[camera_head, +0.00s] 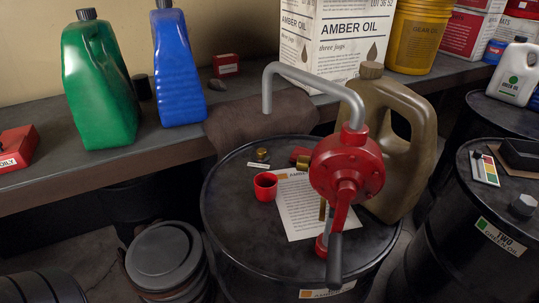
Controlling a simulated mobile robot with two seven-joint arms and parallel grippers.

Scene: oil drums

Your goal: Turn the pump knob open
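A red rotary pump (345,166) stands upright on the black oil drum (222,222) in the middle. A grey curved spout pipe (310,78) rises from its top and bends down to the left. A red crank arm (342,205) hangs down the pump's front and ends in a dark grip (334,262). A small brass part (323,209) shows beside the crank. I cannot tell for certain which part is the pump knob, or whether it is open. Neither of my grippers is in view.
A brown jug (398,125) stands close behind the pump's right. A red cup (265,186), a brass cap (262,155) and a paper sheet (300,215) are on the drum. Behind, a shelf (180,140) bears green (95,85) and blue jugs (176,70). Another drum (440,235) stands right.

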